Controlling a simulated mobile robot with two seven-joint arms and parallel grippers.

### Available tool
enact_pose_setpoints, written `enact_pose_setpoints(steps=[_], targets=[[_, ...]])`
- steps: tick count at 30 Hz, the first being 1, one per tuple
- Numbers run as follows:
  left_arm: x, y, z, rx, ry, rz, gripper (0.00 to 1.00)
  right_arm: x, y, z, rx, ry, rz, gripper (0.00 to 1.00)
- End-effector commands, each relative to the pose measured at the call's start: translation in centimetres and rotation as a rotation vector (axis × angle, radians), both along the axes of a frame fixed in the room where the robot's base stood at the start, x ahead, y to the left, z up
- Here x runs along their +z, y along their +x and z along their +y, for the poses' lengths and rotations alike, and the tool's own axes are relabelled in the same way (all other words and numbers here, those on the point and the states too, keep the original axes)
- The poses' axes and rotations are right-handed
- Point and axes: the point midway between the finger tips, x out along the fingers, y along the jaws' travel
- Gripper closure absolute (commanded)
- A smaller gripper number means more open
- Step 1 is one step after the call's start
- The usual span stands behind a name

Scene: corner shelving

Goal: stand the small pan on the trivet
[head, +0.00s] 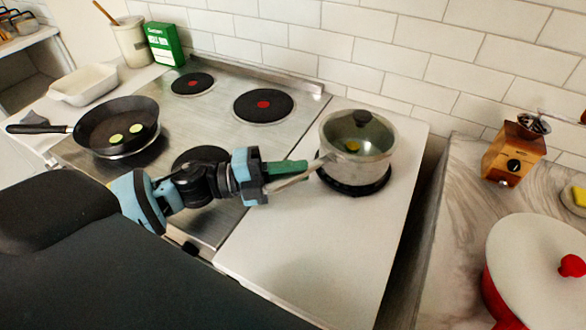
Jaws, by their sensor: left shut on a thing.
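The small pan (357,164) is a silver saucepan with a glass lid and dark knob, right of the hob in the head view. It looks upright. The trivet (368,191) is a black round piece on the white counter, directly below the pan and mostly hidden by it. I cannot tell whether the pan's base touches it or is slightly above. My left gripper (284,176) is shut on the pan's handle (308,173), left of the pan body. My right gripper is not in view.
A frying pan (112,120) with green slices stands on the hob (222,122). The white counter (318,255) in front of the trivet is clear. A gap separates it from the marble counter (446,230) with a coffee grinder (512,153) and red pot (494,302).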

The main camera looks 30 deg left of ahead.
Motion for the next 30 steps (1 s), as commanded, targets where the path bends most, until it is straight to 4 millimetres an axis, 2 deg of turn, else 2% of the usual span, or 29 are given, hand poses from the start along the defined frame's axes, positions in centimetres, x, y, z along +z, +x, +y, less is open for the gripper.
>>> enact_pose_setpoints(steps=[3, 4, 9, 20, 30], targets=[[0.4, 0.0, 0.0, -0.001, -0.002, -0.008, 1.00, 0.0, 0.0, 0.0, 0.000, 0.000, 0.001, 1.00], [0.4, 0.0, 0.0, -0.001, -0.002, -0.008, 0.83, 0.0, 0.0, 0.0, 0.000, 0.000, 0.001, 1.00], [0.3, 0.0, 0.0, 0.000, -0.001, -0.006, 0.60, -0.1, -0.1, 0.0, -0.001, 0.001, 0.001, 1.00], [-0.3, -0.2, 0.3, 0.001, 0.001, 0.007, 0.60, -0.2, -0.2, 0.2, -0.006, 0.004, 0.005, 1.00], [-0.7, -2.3, 3.4, 0.002, 0.001, 0.008, 0.60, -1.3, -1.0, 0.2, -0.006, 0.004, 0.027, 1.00]])
